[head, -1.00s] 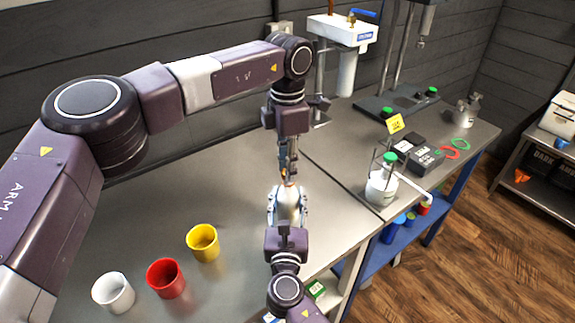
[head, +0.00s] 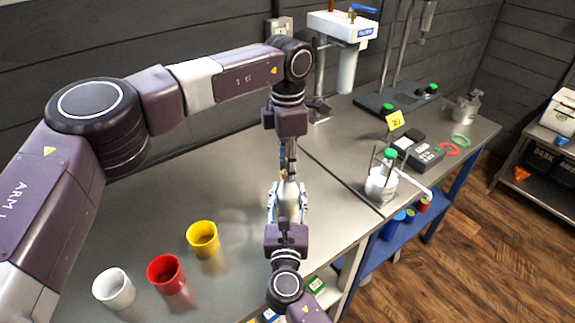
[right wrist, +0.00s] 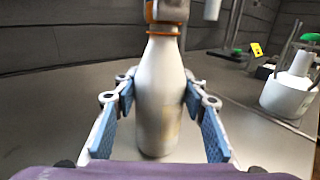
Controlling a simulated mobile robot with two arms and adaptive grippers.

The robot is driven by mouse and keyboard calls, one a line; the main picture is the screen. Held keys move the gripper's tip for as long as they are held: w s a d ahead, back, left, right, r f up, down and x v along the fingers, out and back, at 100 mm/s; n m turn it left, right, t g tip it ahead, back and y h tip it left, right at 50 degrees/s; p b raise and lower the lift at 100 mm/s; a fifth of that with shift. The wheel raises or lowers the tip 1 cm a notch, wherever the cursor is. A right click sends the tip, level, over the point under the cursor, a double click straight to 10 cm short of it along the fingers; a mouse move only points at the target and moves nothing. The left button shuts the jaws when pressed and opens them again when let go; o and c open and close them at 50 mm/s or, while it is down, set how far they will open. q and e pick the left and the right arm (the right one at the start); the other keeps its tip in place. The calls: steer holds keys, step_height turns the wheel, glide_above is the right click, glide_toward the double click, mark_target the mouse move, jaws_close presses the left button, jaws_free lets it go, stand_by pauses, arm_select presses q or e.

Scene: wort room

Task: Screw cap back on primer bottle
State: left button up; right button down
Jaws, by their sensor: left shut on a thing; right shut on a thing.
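The primer bottle (right wrist: 161,95) is a pale, whitish bottle that stands upright in the right wrist view, with an orange band around its neck. In the head view the bottle (head: 289,196) is partly covered by my grippers. My right gripper (head: 288,203) is shut on the bottle's body, with a blue-padded finger on each side. My left gripper (head: 288,172) points down from above and is shut at the bottle's top. The cap is largely hidden between its fingers; a little orange shows there. I cannot tell how the cap sits on the neck.
White (head: 114,291), red (head: 166,275) and yellow (head: 203,240) cups stand at the front left of the steel bench (head: 150,210). A white pot (head: 381,185) with a green-topped stirrer stands to the right. The bench between cups and bottle is clear.

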arm_select(q)
steer(key=m, duration=0.4)
steer(key=shift+m, duration=0.4)
steer(key=m, duration=0.3)
steer(key=shift+w, duration=0.1)
steer(key=m, duration=0.6)
steer(key=shift+m, duration=0.3)
steer(key=m, duration=0.6)
steer(key=shift+d, duration=0.1)
steer(key=m, duration=0.3)
steer(key=shift+m, duration=0.3)
steer(key=m, duration=0.4)
steer(key=o, duration=0.7)
